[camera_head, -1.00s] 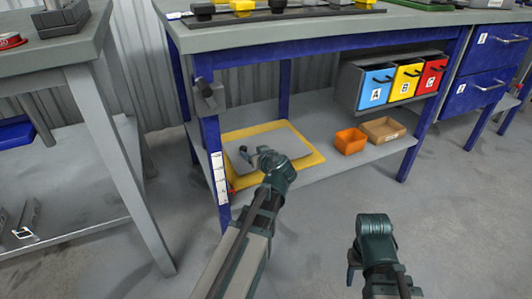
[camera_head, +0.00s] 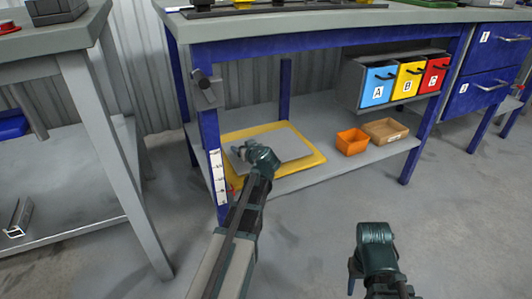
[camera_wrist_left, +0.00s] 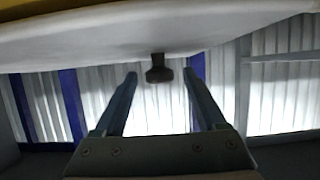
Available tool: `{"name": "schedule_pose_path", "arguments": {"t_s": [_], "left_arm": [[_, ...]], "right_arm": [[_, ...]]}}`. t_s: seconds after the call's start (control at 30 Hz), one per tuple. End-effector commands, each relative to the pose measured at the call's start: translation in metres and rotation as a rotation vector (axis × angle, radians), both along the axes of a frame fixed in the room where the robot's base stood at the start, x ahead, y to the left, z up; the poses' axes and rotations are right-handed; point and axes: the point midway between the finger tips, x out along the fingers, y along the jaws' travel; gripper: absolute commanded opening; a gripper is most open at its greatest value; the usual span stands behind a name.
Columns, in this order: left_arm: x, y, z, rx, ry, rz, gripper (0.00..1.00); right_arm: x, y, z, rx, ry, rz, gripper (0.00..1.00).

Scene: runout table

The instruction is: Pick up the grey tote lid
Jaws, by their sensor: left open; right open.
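The grey tote lid (camera_head: 288,143) lies flat on a yellow mat (camera_head: 313,165) on the bench's lower shelf. My left gripper (camera_head: 238,151) is over the lid's left part, and my left wrist hides some of the lid. In the left wrist view the lid is a pale surface (camera_wrist_left: 95,38) across the top, and the picture looks upside down. A dark knob (camera_wrist_left: 158,70) stands out from it. My left gripper's fingers (camera_wrist_left: 160,75) are open, one on each side of the knob, with gaps visible. My right gripper (camera_head: 354,278) is over the floor, away from the lid.
An orange bin (camera_head: 352,142) and a tan box (camera_head: 386,131) stand right of the mat on the shelf. Blue bench legs (camera_head: 212,145) frame the shelf, and the bench top is above. A grey table (camera_head: 95,130) stands left. Floor between is clear.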

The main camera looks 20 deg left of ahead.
Motion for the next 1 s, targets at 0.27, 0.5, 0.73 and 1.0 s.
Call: {"name": "schedule_pose_path", "arguments": {"t_s": [0.27, 0.5, 0.73, 1.0], "left_arm": [[0.0022, 0.0028, -0.0008, -0.001, 0.0, -0.001, 0.68], [0.0021, 0.0027, -0.0009, -0.001, 0.001, 0.0, 0.25], [0.002, 0.0027, -0.0008, -0.001, 0.001, 0.0, 0.0], [0.0022, 0.0026, -0.0006, 0.0, 0.0, -0.001, 0.0]], "right_arm": [[0.0, -0.0001, -0.0007, 0.0, 0.0, 0.0, 0.5], [0.0, 0.0, -0.0007, 0.0, 0.0, 0.0, 0.5], [0.0, 0.0, -0.0007, 0.0, 0.0, 0.0, 0.5], [0.0, 0.0, -0.0005, 0.0, 0.0, 0.0, 0.5]]}}
